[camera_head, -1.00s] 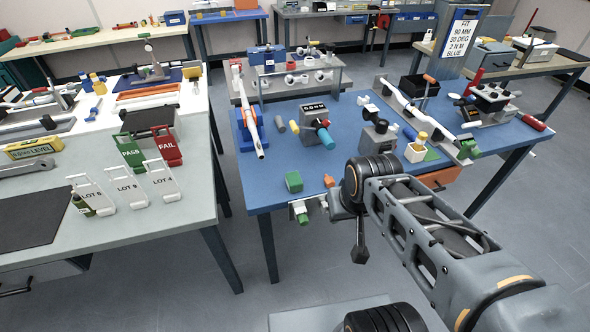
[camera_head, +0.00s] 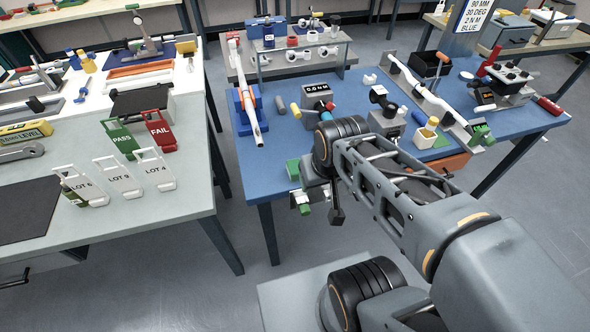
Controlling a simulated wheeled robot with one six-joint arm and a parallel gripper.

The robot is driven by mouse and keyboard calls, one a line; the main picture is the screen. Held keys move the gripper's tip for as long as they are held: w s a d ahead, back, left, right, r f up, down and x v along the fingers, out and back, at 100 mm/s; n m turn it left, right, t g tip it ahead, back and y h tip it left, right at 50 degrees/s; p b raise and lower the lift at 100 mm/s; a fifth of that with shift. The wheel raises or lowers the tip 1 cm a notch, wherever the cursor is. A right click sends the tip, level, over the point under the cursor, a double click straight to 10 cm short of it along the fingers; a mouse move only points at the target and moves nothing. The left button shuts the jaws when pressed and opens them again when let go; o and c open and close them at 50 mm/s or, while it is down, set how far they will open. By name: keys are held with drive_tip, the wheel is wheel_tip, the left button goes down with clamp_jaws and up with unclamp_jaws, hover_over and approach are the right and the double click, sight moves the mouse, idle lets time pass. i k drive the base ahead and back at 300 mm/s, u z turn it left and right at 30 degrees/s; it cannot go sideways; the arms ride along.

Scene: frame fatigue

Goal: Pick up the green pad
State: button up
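A small green block (camera_head: 293,169) lies near the front left of the blue workbench (camera_head: 272,184); its right side is close to my arm's end. I cannot tell for sure which of the two is the task's pad. My gripper (camera_head: 318,190) is at the bench's front edge, just right of the green block.
A grey meter box (camera_head: 317,97) and a dark-knobbed device (camera_head: 386,117) stand behind my arm. The pale left table holds lot frames (camera_head: 119,178) and PASS/FAIL signs (camera_head: 158,130).

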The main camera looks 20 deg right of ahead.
sight(293, 165)
drive_tip(key=k, duration=0.5)
drive_tip(key=u, duration=1.55)
drive_tip(key=i, duration=1.3)
drive_tip(key=z, duration=2.35)
